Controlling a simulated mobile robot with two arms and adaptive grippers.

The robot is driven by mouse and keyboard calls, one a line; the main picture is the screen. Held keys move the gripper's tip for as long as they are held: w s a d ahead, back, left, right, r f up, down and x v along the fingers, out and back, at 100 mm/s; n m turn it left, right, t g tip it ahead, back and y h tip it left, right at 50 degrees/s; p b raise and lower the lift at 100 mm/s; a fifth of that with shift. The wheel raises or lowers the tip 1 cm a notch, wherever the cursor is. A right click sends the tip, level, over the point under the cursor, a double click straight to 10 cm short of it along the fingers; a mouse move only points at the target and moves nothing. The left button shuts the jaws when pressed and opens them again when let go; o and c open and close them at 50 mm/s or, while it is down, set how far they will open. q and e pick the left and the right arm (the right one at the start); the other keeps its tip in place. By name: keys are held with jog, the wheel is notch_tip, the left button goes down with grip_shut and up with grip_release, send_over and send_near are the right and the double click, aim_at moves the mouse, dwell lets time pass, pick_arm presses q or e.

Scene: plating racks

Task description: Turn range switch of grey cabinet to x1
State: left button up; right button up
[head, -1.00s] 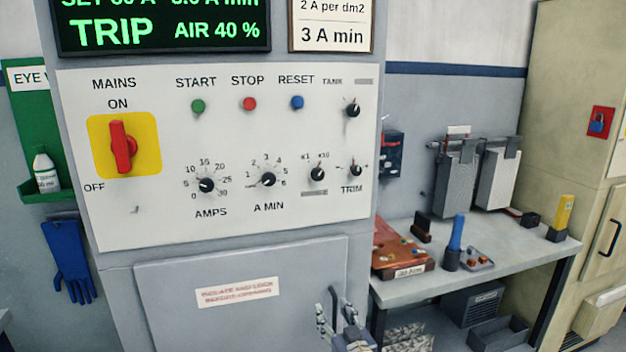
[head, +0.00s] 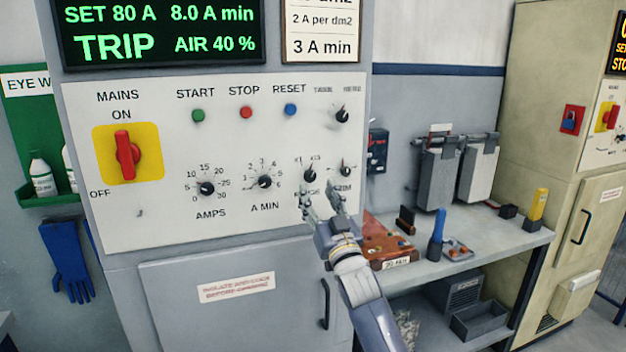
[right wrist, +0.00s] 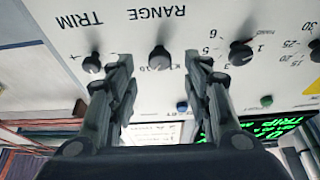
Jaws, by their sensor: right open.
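The grey cabinet (head: 80,285) has a white control panel (head: 235,95). Its range switch (head: 310,176) is a small black knob between the A MIN knob (head: 264,182) and the TRIM knob (head: 346,171). Labels x1 and x10 stand above it; its exact pointer direction is too small to tell. My right gripper (head: 320,194) is open in front of the panel, just below the switch, partly covering the RANGE label. In the right wrist view, which is upside down, the range switch (right wrist: 160,58) lies between the spread fingers (right wrist: 160,72); I see no contact. My left gripper is not in view.
The red MAINS handle (head: 126,155) and the START, STOP and RESET buttons share the panel. A bench (head: 480,250) with a blue-handled tool (head: 437,235) and a brown box stands to the right. A beige cabinet (head: 550,140) is beyond it.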

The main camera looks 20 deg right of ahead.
aim_at(311, 179)
jog(key=shift+p+x, duration=0.5)
jog(key=shift+x, duration=1.6)
